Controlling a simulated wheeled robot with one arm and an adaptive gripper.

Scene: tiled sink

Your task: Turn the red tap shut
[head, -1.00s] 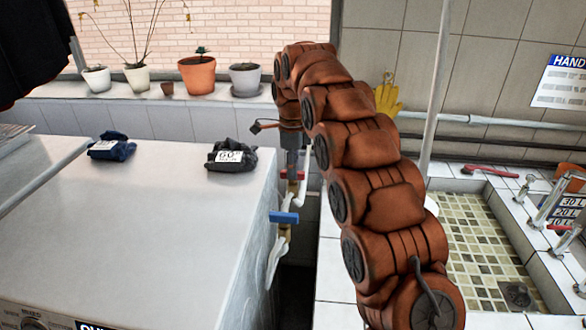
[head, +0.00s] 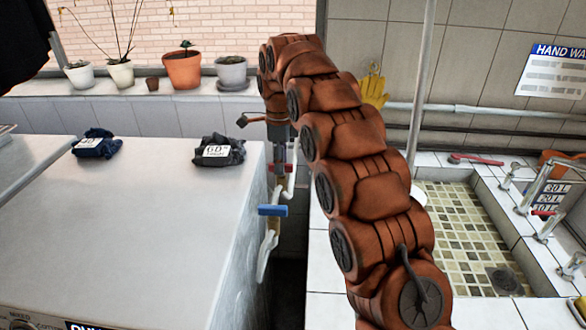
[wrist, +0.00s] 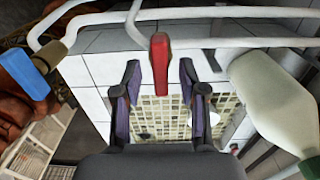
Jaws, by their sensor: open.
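The red tap (wrist: 160,64) shows in the wrist view as a red lever handle between the two fingers of my gripper (wrist: 159,72). The fingers are open, one on each side of the handle, with a visible gap on both sides. In the head view my gripper (head: 279,160) points down behind the washing machine's right edge, at the red tap (head: 288,168). Only small bits of red show there; the gripper hides the rest. Whether the fingertips reach fully past the handle is hard to tell.
A blue-handled tap (head: 272,210) sits just below and nearer; it also shows at left in the wrist view (wrist: 24,74). White pipes (wrist: 100,18) run behind the red tap. A pale bottle (wrist: 272,100) is at right. The washing machine (head: 130,220) stands left, the tiled sink (head: 455,235) right.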

